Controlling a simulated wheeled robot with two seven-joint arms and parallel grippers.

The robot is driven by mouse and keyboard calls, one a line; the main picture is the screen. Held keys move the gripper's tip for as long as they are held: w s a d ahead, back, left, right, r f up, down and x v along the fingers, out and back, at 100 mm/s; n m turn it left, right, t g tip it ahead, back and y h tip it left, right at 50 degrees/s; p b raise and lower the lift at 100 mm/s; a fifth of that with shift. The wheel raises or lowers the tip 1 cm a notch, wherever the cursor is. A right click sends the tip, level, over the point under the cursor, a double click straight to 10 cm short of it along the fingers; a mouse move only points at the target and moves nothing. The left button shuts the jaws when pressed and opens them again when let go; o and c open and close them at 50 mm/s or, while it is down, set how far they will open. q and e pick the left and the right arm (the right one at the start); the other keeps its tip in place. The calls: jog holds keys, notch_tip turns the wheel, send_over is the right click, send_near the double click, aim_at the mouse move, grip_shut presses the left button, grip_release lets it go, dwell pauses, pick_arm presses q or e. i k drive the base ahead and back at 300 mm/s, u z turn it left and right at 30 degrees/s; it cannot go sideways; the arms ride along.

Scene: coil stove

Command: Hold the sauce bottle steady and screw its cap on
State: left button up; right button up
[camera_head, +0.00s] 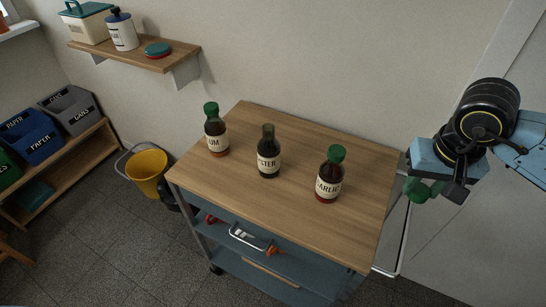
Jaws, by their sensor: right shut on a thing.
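Three dark sauce bottles stand upright and apart on the wooden cart top (230,190). The middle bottle (268,160) has a bare dark neck with no cap on it; its label ends in "STER". The left bottle (216,140) wears a green cap, and its label ends in "UM". The right bottle (329,186) also wears a green cap, and its label reads like "GARLIC". My right gripper (430,184) is shut on a loose green cap (421,189), right of the cart and clear of all the bottles. My left gripper is not in view.
A wall shelf (150,60) holds a box, a canister and a round tin. A yellow bucket (147,172) stands left of the cart. Sorting bins (68,110) sit on a rack at far left. The cart top around the bottles is clear.

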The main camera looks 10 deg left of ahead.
aim_at(268, 146)
jog(key=k, duration=1)
jog(key=z, duration=1)
jog(key=i, duration=0.8)
jog(key=u, duration=1.65)
